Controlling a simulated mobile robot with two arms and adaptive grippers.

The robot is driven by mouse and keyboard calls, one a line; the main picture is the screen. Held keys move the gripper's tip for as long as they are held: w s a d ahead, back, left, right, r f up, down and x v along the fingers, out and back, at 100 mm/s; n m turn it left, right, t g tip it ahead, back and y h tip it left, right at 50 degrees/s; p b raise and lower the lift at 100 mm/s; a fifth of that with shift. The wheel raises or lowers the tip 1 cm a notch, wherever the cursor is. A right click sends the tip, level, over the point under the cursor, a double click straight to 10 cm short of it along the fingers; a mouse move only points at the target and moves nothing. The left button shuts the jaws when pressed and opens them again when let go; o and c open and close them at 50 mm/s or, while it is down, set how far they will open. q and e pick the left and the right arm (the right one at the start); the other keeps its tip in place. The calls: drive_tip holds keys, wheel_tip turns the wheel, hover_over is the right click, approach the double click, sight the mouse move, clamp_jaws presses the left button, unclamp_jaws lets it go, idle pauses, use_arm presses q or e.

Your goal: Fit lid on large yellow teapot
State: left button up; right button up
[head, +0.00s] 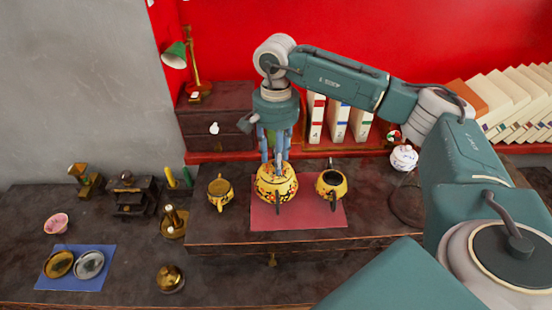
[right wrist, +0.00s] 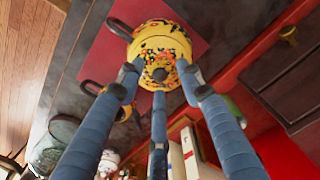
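The large yellow teapot (head: 277,195), with a dark flower pattern, stands upright on the red mat (head: 320,219). Its patterned lid with a dark knob (right wrist: 160,74) shows in the right wrist view, on top of the teapot body (right wrist: 162,28). My right gripper (head: 273,168) points straight down over the teapot. Its three blue fingers are spread around the lid, with the knob free between the tips (right wrist: 158,80). Whether the tips touch the lid's edge is hard to tell. My left gripper is not in view.
A smaller yellow teapot (head: 331,187) with an open top stands right of the large one; another yellow pot (head: 220,192) stands left. A blue mat (head: 73,283) holds two metal lids (head: 59,264). Books (head: 338,122) and a dark cabinet (head: 213,137) stand behind.

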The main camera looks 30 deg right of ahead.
wheel_tip(320, 180, up, 11)
idle(0.3)
idle(0.5)
